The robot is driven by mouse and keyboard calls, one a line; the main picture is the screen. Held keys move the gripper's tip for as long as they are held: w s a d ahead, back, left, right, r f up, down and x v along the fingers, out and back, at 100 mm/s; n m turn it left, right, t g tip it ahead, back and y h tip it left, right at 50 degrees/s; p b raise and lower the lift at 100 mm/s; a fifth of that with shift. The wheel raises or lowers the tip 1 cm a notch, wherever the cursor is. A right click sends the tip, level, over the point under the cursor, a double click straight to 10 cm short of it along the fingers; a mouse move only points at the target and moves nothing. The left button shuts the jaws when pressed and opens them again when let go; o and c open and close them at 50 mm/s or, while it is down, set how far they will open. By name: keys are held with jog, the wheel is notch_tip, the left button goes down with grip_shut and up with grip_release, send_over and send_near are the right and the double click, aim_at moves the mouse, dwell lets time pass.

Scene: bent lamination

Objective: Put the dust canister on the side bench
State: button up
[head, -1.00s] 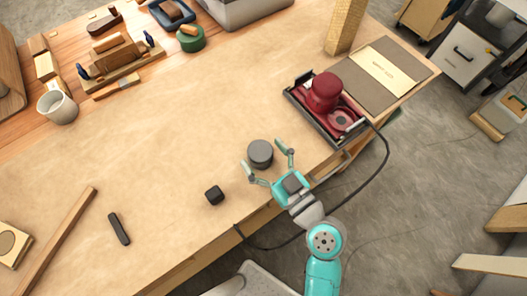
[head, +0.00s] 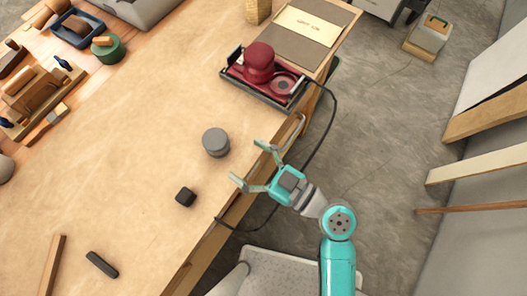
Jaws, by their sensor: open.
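A dark grey round canister (head: 216,142), which looks like the dust canister, stands upright on the paper-covered bench (head: 160,120) near its right edge. I cannot tell whether this bench is the side bench. My gripper (head: 246,161) is open and empty, just right of the canister with its fingers pointing toward it. A gap shows between the fingertips and the canister.
Open floor (head: 370,130) lies to the right.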

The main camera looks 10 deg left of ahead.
jog(key=shift+v, duration=2)
jog(key=s+d+f+m+t+h, duration=0.4)
jog(key=d+f+m+t+h, duration=0.2)
jog(key=d+f+m+h, duration=0.7)
jog(key=s+d+r+m+t+h, duration=0.1)
jog(key=s+d+r+h, duration=0.3)
jog(key=s+d+r, duration=0.4)
jog(key=s+d+t, duration=0.1)
jog(key=s+d, duration=0.1)
jog(key=s, duration=0.1)
jog(key=shift+s+r+t, duration=0.2)
jog(key=shift+s+t, duration=0.1)
jog(key=shift+s, duration=0.1)
jog(key=shift+d, duration=0.1)
